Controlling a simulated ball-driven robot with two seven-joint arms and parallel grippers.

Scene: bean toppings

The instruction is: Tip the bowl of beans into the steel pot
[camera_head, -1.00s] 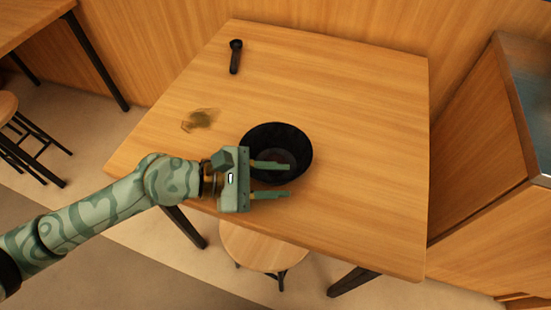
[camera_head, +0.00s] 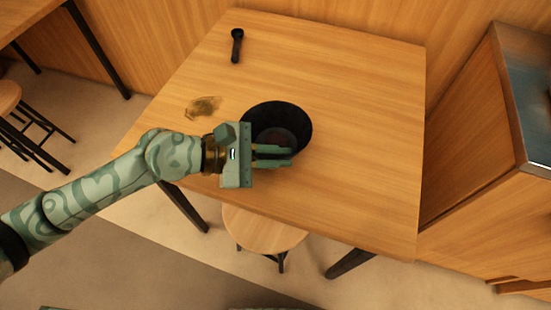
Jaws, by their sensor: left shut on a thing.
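A black bowl (camera_head: 278,113) stands upright on the wooden table near its front edge. A dull reddish-brown patch shows at its bottom; I cannot make out single beans. My left gripper (camera_head: 288,156) is shut on the bowl's near rim, and its fingers cover part of that side. My right gripper is not in view. I see no steel pot in this view.
A stool (camera_head: 262,230) stands under the front edge. A metal-topped counter (camera_head: 525,90) is at the right.

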